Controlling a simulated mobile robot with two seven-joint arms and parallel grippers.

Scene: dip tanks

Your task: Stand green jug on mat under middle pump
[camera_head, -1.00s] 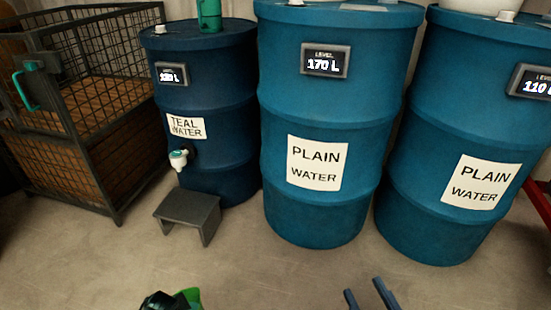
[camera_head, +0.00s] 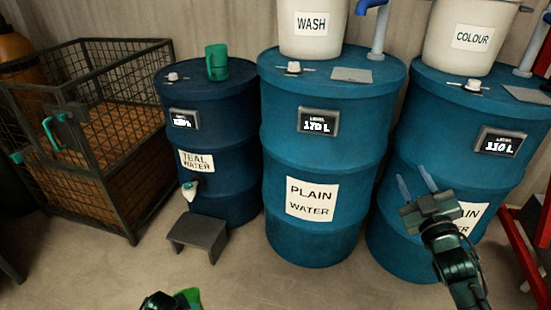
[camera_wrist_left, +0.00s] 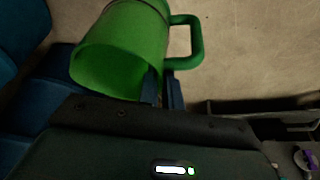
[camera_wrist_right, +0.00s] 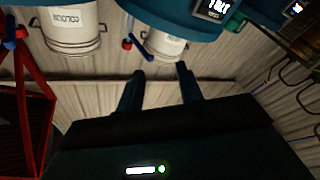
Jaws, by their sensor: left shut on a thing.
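The green jug (camera_wrist_left: 120,45) is in my left gripper (camera_wrist_left: 161,82), whose fingers are closed about the jug's side near its handle. The jug looks tilted, and its open mouth shows. In the head view only a bit of the green jug (camera_head: 190,296) shows at the bottom edge, low in front of the drums. A grey mat (camera_head: 351,75) lies on top of the middle drum, by the foot of a blue pump (camera_head: 378,32). My right gripper (camera_head: 416,184) is open and empty in front of the right drum.
A teal jug (camera_head: 217,65) stands on the left, dark blue drum (camera_head: 235,105). Another mat (camera_head: 527,95) lies on the right drum. A grey stool (camera_head: 198,235) and wire crate (camera_head: 85,200) stand left.

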